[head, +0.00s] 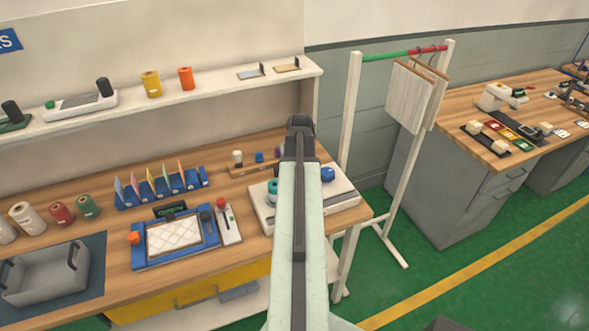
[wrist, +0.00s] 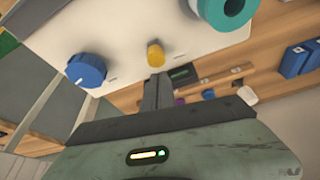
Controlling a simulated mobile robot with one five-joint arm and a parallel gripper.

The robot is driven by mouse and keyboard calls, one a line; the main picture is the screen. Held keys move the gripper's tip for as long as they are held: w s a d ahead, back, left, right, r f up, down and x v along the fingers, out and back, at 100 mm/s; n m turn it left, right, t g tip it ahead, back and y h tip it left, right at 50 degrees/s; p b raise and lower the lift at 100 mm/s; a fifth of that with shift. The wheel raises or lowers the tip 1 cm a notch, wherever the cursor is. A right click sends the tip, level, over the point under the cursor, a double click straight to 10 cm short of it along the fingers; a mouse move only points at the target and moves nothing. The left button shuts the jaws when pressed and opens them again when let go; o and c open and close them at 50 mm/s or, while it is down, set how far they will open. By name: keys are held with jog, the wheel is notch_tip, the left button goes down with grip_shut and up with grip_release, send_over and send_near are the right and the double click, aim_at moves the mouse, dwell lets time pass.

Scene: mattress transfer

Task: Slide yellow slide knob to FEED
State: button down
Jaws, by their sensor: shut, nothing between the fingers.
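The yellow slide knob (wrist: 156,53) sits on the white machine panel (wrist: 125,42) in the wrist view, between a blue knob (wrist: 86,70) and a teal ring-shaped part (wrist: 228,15). My gripper (wrist: 157,82) is shut and empty, with its dark fingertips just below the yellow knob in the picture. I cannot tell whether they touch it. The FEED label cannot be read. In the head view, my arm hides the middle of the white machine (head: 262,221) and the yellow knob; the blue knob (head: 327,174) shows to the right of my arm.
The machine stands near the right end of the wooden bench (head: 122,287). To its left are a small red-knobbed slider (head: 229,226) and a blue-framed device (head: 152,262). A shelf (head: 215,85) runs above. A white rack with hanging boards (head: 410,95) stands to the right.

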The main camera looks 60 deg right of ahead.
jog(key=b+x, duration=0.1)
jog(key=x, duration=0.1)
jog(key=shift+f, duration=0.35)
jog(key=shift+r, duration=0.1)
jog(key=shift+s+a, duration=0.1)
jog(key=shift+a, duration=0.05)
jog(key=s+a, duration=0.1)
jog(key=s, duration=0.1)
jog(key=s+a, duration=0.1)
jog(key=shift+s+a, duration=0.3)
jog(key=shift+s, duration=0.05)
jog(key=shift+s+a, duration=0.1)
